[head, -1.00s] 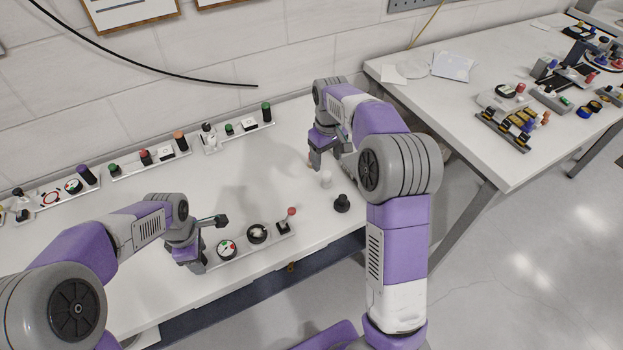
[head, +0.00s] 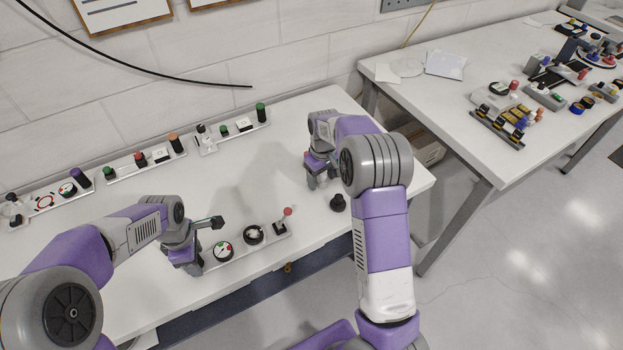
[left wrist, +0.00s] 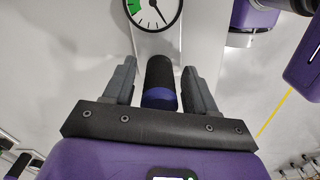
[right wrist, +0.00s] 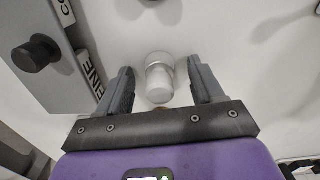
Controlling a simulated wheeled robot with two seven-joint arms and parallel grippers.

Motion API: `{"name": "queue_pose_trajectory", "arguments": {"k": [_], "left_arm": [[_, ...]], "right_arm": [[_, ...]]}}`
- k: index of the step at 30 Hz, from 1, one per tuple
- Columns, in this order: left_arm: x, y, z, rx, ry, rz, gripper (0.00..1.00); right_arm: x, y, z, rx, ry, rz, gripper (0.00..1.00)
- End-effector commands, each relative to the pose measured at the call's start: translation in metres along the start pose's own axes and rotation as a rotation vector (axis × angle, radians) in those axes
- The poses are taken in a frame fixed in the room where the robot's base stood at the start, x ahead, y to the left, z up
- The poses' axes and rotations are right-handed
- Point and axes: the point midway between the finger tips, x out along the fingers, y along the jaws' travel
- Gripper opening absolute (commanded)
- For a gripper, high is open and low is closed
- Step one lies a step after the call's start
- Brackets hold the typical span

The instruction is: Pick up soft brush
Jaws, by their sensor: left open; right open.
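No thing is plainly marked as the soft brush. A small pale, round-topped piece (right wrist: 159,78) stands between the spread fingers of my right gripper in the right wrist view, with a gap on each side. In the head view my right gripper (head: 320,182) is low at the table's right part and mostly hides this piece. My left gripper (head: 205,245) is open at the left end of the front panel. In the left wrist view a black cylinder with a blue-purple band (left wrist: 160,82) lies between its open fingers.
The front panel holds a gauge (head: 223,251), a round black dial (head: 253,234) and a red-tipped lever (head: 286,213). A black knob (head: 338,203) stands close to my right gripper. Several panels line the wall. The table's middle is clear. A second table (head: 500,60) stands at right.

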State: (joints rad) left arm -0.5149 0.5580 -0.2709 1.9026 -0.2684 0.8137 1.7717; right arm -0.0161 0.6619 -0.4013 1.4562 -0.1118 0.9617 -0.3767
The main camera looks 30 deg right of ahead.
Motion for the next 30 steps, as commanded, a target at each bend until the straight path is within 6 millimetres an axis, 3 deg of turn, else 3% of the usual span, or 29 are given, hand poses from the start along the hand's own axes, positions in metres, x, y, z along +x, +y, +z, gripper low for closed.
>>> {"name": "queue_pose_trajectory", "arguments": {"k": [1, 12, 14, 22, 30], "left_arm": [[0.0, 0.0, 0.0, 0.0, 0.0, 0.0, 0.57], [0.0, 0.0, 0.0, 0.0, 0.0, 0.0, 0.57], [0.0, 0.0, 0.0, 0.0, 0.0, 0.0, 0.57], [0.0, 0.0, 0.0, 0.0, 0.0, 0.0, 0.57], [0.0, 0.0, 0.0, 0.0, 0.0, 0.0, 0.57]], "right_arm": [[0.0, 0.0, 0.0, 0.0, 0.0, 0.0, 0.64], [-0.001, 0.0, 0.0, 0.0, 0.0, 0.0, 0.07], [-0.001, 0.0, 0.0, 0.0, 0.0, 0.0, 0.02], [-0.01, 0.0, -0.001, 0.0, 0.003, 0.001, 0.02], [-0.062, 0.0, -0.001, -0.002, 0.006, 0.001, 0.02]]}}
